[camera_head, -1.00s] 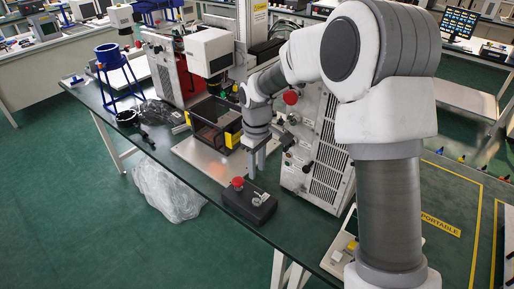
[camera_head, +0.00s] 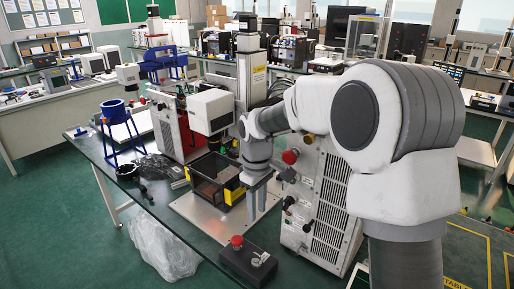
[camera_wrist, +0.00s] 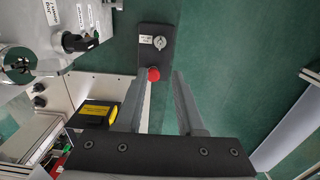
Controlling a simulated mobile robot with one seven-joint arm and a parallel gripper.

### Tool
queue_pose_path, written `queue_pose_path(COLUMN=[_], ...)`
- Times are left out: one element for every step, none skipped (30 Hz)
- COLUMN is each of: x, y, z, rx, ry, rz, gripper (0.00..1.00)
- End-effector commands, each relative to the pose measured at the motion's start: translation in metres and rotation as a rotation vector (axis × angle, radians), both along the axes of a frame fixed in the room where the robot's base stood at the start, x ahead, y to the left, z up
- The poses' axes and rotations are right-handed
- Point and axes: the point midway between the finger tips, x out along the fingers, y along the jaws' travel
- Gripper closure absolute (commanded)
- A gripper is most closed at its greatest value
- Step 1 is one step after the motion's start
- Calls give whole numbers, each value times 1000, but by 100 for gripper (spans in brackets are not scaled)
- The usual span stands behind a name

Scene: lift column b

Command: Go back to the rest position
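My gripper (camera_head: 257,208) points down above the table, empty, its two grey fingers apart. In the wrist view the gripper (camera_wrist: 161,90) shows a clear gap between its fingers. My white and grey arm reaches in from the right of the head view. A black control box (camera_head: 249,260) with a red button (camera_head: 237,242) and a key switch sits on the table near its front edge, below and in front of the fingers. The box also shows in the wrist view (camera_wrist: 155,52), beyond the fingertips and apart from them.
A black open-topped enclosure with yellow corners (camera_head: 215,178) stands on a metal plate left of my gripper. A grey vented cabinet (camera_head: 325,205) stands close on the right. A blue stand (camera_head: 120,135) is farther left. A clear plastic bag (camera_head: 163,248) lies by the table. Green floor is open at left.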

Motion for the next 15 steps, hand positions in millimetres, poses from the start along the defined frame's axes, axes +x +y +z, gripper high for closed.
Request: queue_pose_path(x=[-2, -5, -9, -13, -17, -24, -29, -35, -44, -50, -56, -65, -72, -79, -88], y=[-3, -6, -10, -14, -18, -25, -30, -35, -42, -47, -52, -58, -63, -68, -74], z=[6, 10, 18, 24, 31, 41, 48, 55, 64, 70, 76, 84, 89, 94, 100], rx=[-1, -3, -5, -7, -9, -10, -10, -10, -9, -8, -7, -4, -2, 1, 7], ry=[-10, -18, -30, -40, -53, -69, -83, -97, -115, -130, -143, -162, -175, -187, -204], rz=[-12, -22, -41, -57, -76, -106, -128, -153, -184, -210, -234, -268, -292, -318, -351], gripper=[62, 62, 62, 62, 62, 62, 62, 62, 62, 62, 62, 62, 62, 62, 62])
